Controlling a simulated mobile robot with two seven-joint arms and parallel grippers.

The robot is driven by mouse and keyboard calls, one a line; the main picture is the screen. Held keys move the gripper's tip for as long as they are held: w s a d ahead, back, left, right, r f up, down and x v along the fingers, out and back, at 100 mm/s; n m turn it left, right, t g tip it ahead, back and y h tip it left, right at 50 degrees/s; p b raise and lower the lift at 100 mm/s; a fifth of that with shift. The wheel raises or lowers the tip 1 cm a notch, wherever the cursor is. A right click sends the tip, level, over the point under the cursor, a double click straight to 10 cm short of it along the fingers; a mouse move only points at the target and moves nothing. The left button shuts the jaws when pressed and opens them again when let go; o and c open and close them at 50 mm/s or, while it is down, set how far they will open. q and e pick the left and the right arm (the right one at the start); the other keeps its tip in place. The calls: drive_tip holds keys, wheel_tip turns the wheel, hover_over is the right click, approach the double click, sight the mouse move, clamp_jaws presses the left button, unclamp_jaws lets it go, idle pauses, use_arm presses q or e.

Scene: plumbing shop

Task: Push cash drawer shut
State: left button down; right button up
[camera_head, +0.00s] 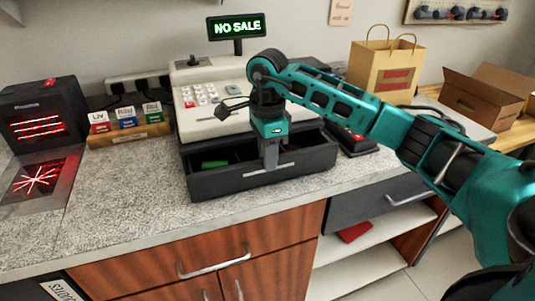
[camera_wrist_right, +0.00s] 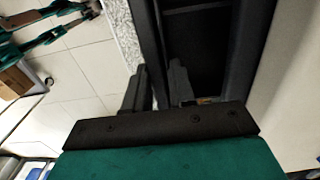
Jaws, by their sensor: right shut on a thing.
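The cash drawer (camera_head: 230,185) is dark grey and stands open under the beige cash register (camera_head: 215,105). A green item lies in its left part. My right gripper (camera_head: 270,160) points down over the drawer's front wall. In the right wrist view its two fingers (camera_wrist_right: 160,90) straddle the front wall of the drawer (camera_wrist_right: 150,40), shut on it. The fingertips are partly hidden. The register's display (camera_head: 238,27) reads "NO SALE". My left gripper is not in view.
A scanner with red lights (camera_head: 38,125) and a small box rack (camera_head: 128,130) stand left of the register. A card terminal (camera_head: 352,138), paper bag (camera_head: 385,70) and open carton (camera_head: 482,92) stand to the right. The counter (camera_head: 120,210) left of the drawer is clear.

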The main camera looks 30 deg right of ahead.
clamp_jaws()
drive_tip(key=shift+w+d+r, duration=0.1)
drive_tip(key=shift+w+d, duration=0.1)
drive_tip(key=shift+w, duration=0.65)
drive_tip(key=shift+w+d, duration=0.2)
drive_tip(key=shift+w, duration=0.65)
drive_tip(key=o, duration=0.8)
unclamp_jaws()
drive_tip(key=shift+r, duration=0.1)
drive_tip(key=shift+c, duration=0.2)
